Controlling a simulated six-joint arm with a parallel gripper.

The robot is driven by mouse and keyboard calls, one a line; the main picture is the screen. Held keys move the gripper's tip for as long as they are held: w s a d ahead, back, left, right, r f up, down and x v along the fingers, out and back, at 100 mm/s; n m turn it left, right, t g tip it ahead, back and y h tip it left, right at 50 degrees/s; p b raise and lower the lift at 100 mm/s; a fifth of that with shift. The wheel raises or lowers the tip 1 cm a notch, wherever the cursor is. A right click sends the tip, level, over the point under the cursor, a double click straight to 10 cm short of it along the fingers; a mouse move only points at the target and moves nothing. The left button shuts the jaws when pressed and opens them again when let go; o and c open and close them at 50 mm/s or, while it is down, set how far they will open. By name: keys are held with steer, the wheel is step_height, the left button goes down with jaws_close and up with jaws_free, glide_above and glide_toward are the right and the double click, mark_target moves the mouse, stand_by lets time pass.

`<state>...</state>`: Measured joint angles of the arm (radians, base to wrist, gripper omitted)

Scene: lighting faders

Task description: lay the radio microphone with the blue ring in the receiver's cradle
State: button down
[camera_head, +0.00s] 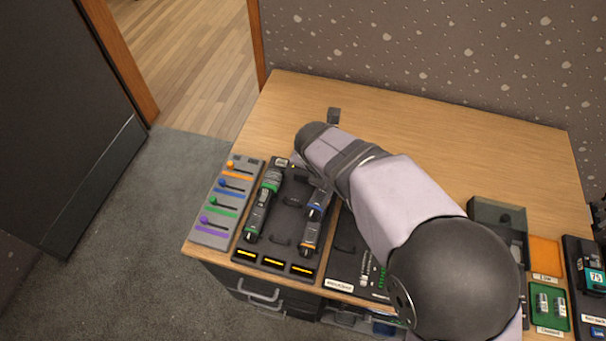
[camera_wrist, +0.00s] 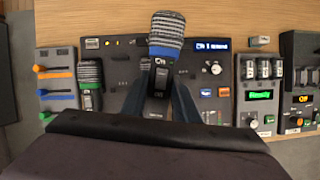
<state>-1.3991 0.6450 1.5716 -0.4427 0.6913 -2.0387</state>
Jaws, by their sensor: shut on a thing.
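The radio microphone with the blue ring (camera_wrist: 167,50) has a grey mesh head, pointing to the far side in the wrist view. My gripper (camera_wrist: 158,90) is shut on its dark body, with a finger on each side. In the head view my arm hides most of the gripper; a blue band (camera_head: 317,212) shows just below the arm. The receiver's cradle cannot be made out for certain. A panel with a blue-lit display (camera_wrist: 212,44) lies just right of the held microphone in the wrist view. I cannot tell whether the microphone touches anything beneath it.
A green-ringed microphone (camera_head: 265,203) lies in the left slot of a dark tray (camera_head: 276,257). An orange-banded item (camera_head: 309,237) is at its right side. A fader board (camera_head: 214,222) stands left. Boxes and devices (camera_head: 500,212) fill the right. The desk's back (camera_head: 430,120) is mostly clear.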

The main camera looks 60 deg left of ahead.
steer(key=w+d+f+p, duration=0.2)
steer(key=w+d+f, duration=0.1)
steer(key=w+d, duration=0.5)
steer(key=shift+s+a+f+n+g+y, duration=0.1)
steer(key=shift+s+a+f+n, duration=0.25)
steer(key=shift+s, duration=0.35)
steer(key=shift+s+a+f+n+g+y, duration=0.1)
steer(key=shift+s+f+n, duration=0.2)
steer(key=shift+s+f, duration=0.3)
steer(key=shift+s+a+f+n+g+y, duration=0.1)
steer(key=shift+s+a+f+n, duration=0.25)
steer(key=shift+s, duration=0.4)
steer(key=shift+d+f, duration=0.15)
step_height(320, 180, down, 3)
steer(key=b, duration=0.3)
steer(key=shift+f+b, duration=0.85)
steer(key=shift+f, duration=0.2)
steer(key=shift+f, duration=0.5)
